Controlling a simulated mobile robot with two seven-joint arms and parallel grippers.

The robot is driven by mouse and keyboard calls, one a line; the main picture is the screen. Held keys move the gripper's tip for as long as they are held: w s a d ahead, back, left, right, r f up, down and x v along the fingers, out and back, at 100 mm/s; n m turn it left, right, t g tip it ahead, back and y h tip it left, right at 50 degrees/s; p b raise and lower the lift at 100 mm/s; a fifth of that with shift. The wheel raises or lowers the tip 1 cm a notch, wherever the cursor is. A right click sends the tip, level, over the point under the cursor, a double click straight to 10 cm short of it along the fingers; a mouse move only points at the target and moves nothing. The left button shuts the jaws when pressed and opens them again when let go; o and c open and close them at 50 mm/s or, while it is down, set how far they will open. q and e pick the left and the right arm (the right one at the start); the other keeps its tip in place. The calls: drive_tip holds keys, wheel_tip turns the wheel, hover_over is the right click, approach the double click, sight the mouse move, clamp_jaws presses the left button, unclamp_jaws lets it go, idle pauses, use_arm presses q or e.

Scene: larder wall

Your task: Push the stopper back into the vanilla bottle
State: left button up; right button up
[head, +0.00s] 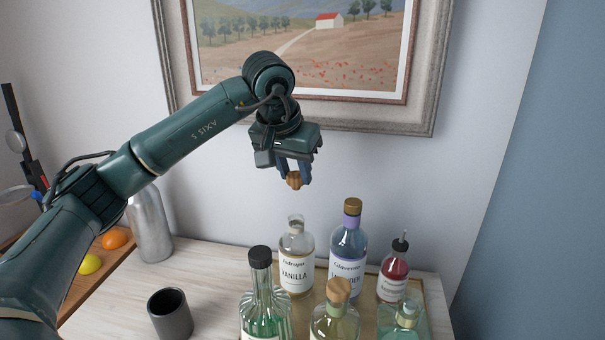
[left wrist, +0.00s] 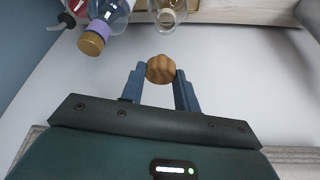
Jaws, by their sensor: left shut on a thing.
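The vanilla bottle (head: 297,258) is clear glass with a white label reading VANILLA and stands upright at the back of the group, its mouth open. Its neck also shows at the top of the left wrist view (left wrist: 167,14). My left gripper (head: 294,178) is shut on a round wooden stopper (head: 294,181) and holds it in the air above the bottle mouth, clearly apart from it. In the left wrist view the stopper (left wrist: 160,69) sits between the two blue fingertips. My right gripper does not show in either view.
A lavender bottle (head: 347,250) with a gold cap stands close at the right of the vanilla bottle. A dark-capped green bottle (head: 264,308), a wooden-stoppered bottle (head: 335,318) and a red bottle (head: 393,275) crowd around. A dark cup (head: 170,315) stands at left. A framed picture (head: 436,80) hangs behind.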

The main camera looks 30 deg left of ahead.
sight(293, 187)
use_arm(q)
drive_tip(key=shift+w+f, duration=0.1)
drive_tip(key=shift+f, duration=0.25)
drive_tip(key=shift+f+b, duration=0.5)
drive_tip(key=shift+b, duration=0.2)
drive_tip(key=shift+f+b, duration=0.35)
drive_tip(key=shift+f, duration=0.05)
wheel_tip(293, 187, down, 2)
drive_tip(key=shift+f+b, duration=0.2)
drive_tip(key=shift+b, duration=0.8)
drive_tip(key=shift+f+b, duration=0.35)
drive_tip(key=shift+f, duration=0.45)
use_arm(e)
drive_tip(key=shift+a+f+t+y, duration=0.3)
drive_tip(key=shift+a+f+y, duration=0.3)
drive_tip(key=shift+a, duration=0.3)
use_arm(q)
drive_tip(key=shift+r, duration=0.1)
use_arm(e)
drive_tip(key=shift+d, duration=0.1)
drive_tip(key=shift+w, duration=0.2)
